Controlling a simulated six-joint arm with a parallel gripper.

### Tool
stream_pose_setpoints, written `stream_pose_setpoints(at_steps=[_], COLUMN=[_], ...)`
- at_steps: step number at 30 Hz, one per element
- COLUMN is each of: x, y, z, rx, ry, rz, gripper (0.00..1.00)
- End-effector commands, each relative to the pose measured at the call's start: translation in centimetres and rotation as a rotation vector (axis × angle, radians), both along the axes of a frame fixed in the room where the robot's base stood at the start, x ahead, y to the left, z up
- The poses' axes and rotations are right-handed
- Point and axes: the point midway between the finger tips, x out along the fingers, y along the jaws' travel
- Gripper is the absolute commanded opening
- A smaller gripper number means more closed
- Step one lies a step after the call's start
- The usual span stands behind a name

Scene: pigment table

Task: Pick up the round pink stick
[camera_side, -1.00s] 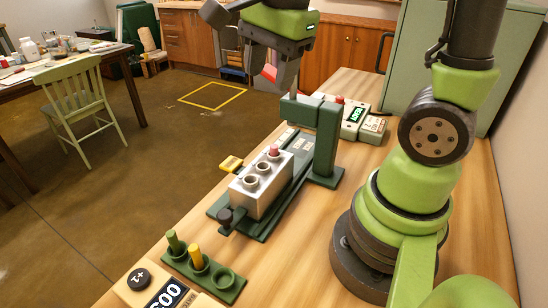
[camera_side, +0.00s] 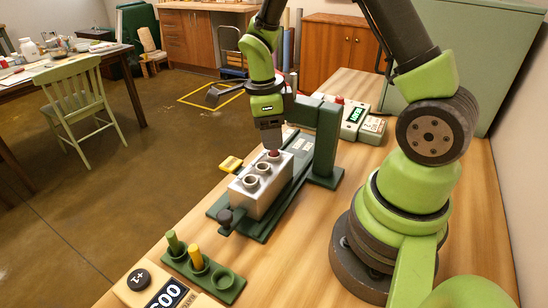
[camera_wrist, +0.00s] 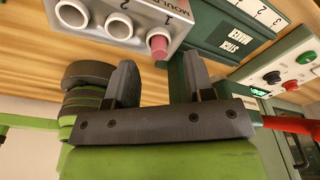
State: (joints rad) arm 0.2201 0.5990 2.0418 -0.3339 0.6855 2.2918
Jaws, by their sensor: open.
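The round pink stick (camera_side: 274,154) stands upright in the far hole of a silver mould block (camera_side: 258,192). Only its short top shows above the hole, and the other two holes look empty. In the wrist view the pink stick (camera_wrist: 159,45) shows at the block's end, beyond and between my fingertips. My gripper (camera_side: 271,146) is over the far end of the block, pointing down, close above the stick. In the wrist view my gripper (camera_wrist: 160,72) has its two fingers spread, with nothing between them.
The block sits on a dark green press whose post (camera_side: 326,140) rises just right of my gripper. A green rack (camera_side: 203,272) with a green and a yellow stick stands at the front left. A control box (camera_side: 352,119) stands behind. Bare wood lies to the right.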

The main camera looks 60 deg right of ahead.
Motion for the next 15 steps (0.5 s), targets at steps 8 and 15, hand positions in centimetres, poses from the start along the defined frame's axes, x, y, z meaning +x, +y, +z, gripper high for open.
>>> stream_pose_setpoints(at_steps=[8,15], x=[-0.5,-0.4], y=[-0.2,-0.2], z=[-3.0,-3.0], rx=[0.000,0.001], ry=[0.001,-0.001], rz=[0.000,0.000], gripper=[0.48,0.39])
